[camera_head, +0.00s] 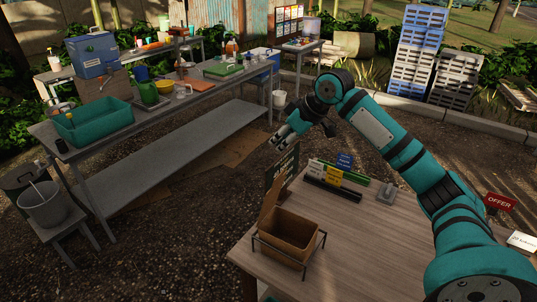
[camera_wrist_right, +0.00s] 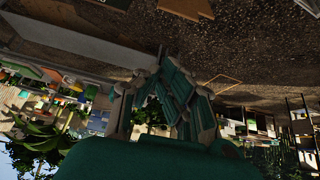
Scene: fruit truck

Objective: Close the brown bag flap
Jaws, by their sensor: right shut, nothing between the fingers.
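The brown bag (camera_head: 286,233) is an open, box-like bag in a thin dark wire frame, on the near left part of the wooden table. Its brown flap (camera_head: 269,198) stands up at the bag's left back side, so the bag is open at the top. My right gripper (camera_head: 284,135) is above and beyond the bag, past the table's far edge, apart from the flap. It is shut and empty. Its fingers (camera_wrist_right: 172,92) also show in the right wrist view, where I cannot identify the flap for sure. My left gripper is not in view.
The wooden table (camera_head: 372,240) also holds colored boxes (camera_head: 338,178), a grey device (camera_head: 386,194) and a red sign (camera_head: 499,202). A dark board (camera_head: 283,172) stands behind the bag. A long grey workbench (camera_head: 160,112) is at the left. Stacked crates (camera_head: 422,45) are at the back right.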

